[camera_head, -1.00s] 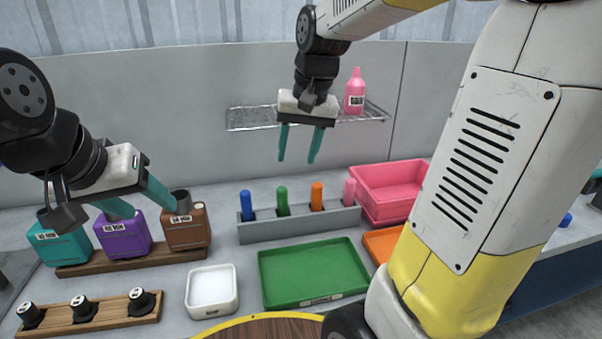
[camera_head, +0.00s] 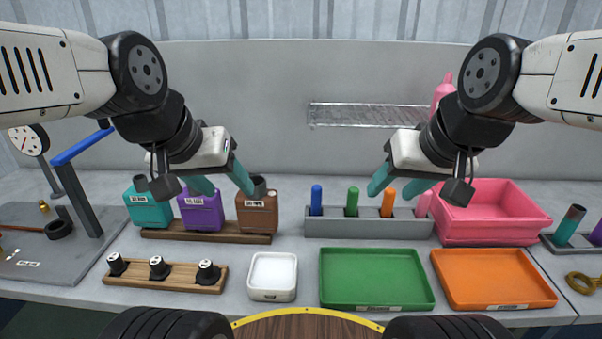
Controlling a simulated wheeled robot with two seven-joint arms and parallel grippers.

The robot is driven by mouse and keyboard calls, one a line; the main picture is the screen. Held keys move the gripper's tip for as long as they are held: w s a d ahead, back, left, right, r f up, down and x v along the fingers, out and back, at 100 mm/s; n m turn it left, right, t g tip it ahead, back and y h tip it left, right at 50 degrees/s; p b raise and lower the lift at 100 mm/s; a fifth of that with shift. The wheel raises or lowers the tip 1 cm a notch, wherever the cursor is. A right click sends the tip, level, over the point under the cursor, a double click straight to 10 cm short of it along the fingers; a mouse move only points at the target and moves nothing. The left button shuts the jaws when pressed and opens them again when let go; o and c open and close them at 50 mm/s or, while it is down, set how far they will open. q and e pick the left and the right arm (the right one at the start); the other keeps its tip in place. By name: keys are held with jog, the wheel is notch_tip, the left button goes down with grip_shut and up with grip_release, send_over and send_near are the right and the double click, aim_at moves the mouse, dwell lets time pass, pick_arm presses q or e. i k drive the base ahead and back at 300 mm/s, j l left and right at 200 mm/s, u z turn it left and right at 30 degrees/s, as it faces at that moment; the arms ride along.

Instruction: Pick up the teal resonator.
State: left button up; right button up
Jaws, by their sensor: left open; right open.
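A teal cylinder (camera_head: 569,226) with a dark top leans in a grey rack at the far right edge of the head view. A teal box-shaped canister (camera_head: 149,211) with a white label stands at the left end of a wooden base. The picture does not settle which one is the resonator. My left gripper (camera_head: 221,186) is open and empty, above the purple and brown canisters, right of the teal canister. My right gripper (camera_head: 397,192) is open and empty, above the peg rack, well left of the teal cylinder.
Purple (camera_head: 201,213) and brown (camera_head: 257,215) canisters stand beside the teal one. A grey rack (camera_head: 365,228) holds coloured pegs. A pink bin (camera_head: 492,225) lies between my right gripper and the teal cylinder. White (camera_head: 272,293), green (camera_head: 375,302) and orange (camera_head: 490,298) trays are empty.

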aim_at(144, 211)
jog(key=u, duration=1.35)
jog(key=i+j, duration=0.15)
jog(key=j, duration=0.15)
jog(key=i+j+z, duration=0.1)
jog(key=j, duration=0.2)
jog(key=i+j+z, duration=0.1)
jog(key=j, duration=0.2)
jog(key=i+j, duration=0.15)
jog(key=j, duration=0.15)
